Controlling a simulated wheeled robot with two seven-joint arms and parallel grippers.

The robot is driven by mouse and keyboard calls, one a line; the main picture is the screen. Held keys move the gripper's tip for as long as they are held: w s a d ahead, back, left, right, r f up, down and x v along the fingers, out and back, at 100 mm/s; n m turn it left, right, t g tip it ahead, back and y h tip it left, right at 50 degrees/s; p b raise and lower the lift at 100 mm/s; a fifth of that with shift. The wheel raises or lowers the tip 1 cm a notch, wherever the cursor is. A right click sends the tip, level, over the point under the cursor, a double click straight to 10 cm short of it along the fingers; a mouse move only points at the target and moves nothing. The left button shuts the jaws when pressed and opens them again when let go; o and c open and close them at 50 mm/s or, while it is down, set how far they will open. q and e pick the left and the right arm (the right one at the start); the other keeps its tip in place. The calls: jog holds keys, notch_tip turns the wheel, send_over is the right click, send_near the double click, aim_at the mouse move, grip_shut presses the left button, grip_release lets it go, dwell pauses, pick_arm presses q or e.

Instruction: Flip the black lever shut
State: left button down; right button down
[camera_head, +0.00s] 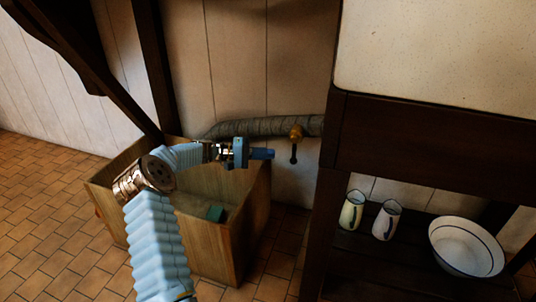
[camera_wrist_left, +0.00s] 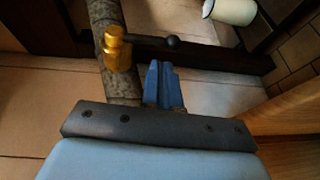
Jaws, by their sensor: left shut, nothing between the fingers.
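The black lever (camera_head: 293,153) hangs down from a brass valve (camera_head: 296,132) on the wrapped pipe. In the left wrist view the lever (camera_wrist_left: 150,40) sticks out to the right from the brass valve (camera_wrist_left: 117,48), across the pipe's line, and ends in a round knob. My left gripper (camera_head: 269,153) is shut and empty, just left of the lever in the head view. In the left wrist view its blue fingertips (camera_wrist_left: 160,66) point at the lever near its knob, with a small gap seeming to remain; contact is hard to tell. My right gripper is not in view.
The wrapped pipe (camera_head: 258,126) runs along the pale plank wall. A wooden crate (camera_head: 249,223) stands below my left arm. At right, a dark wooden stand (camera_head: 342,145) holds two jugs (camera_head: 352,211) (camera_head: 386,220) and a white basin (camera_head: 467,246) on its lower shelf.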

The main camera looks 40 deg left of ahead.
pick_arm(q)
jog(key=p+v, duration=0.1)
jog(key=v, duration=0.7)
jog(key=shift+s+a+f, duration=0.25)
